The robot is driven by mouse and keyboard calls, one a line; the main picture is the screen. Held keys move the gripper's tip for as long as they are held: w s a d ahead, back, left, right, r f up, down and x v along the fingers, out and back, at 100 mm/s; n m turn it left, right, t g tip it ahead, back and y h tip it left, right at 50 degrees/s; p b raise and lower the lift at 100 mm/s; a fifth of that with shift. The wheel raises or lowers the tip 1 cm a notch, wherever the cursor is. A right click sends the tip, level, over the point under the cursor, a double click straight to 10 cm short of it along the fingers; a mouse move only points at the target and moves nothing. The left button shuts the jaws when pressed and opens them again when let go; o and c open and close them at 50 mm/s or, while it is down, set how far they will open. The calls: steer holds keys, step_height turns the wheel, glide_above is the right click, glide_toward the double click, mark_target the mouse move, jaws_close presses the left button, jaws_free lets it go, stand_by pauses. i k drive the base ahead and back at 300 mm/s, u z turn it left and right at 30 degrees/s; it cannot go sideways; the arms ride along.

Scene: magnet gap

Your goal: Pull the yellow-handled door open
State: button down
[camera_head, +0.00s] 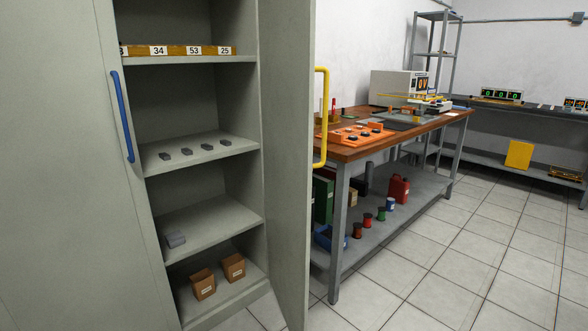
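A grey-green cabinet stands at the left and centre. Its door with the yellow handle (322,118) stands swung wide open; the door panel (287,150) is seen nearly edge-on at the right side of the cabinet. The yellow handle is a vertical bar on the door's outer side, facing right. The other door (60,180), with a blue handle (122,117), is closed on the left. The cabinet's interior is exposed on the right half. My gripper is not in view, and nothing is seen touching either handle.
Cabinet shelves (205,212) hold small dark blocks (187,151), a numbered strip (177,50) and cardboard boxes (203,284). Right of the door stands a wooden-topped workbench (350,150) with tools and an orange tray (352,135). Tiled floor (465,250) is clear at the right.

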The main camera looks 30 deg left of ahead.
mark_target(288, 29)
steer(key=z, duration=0.8)
steer(key=k, duration=0.1)
steer(key=u, duration=1.7)
steer(key=i, duration=0.7)
steer(key=u, duration=0.3)
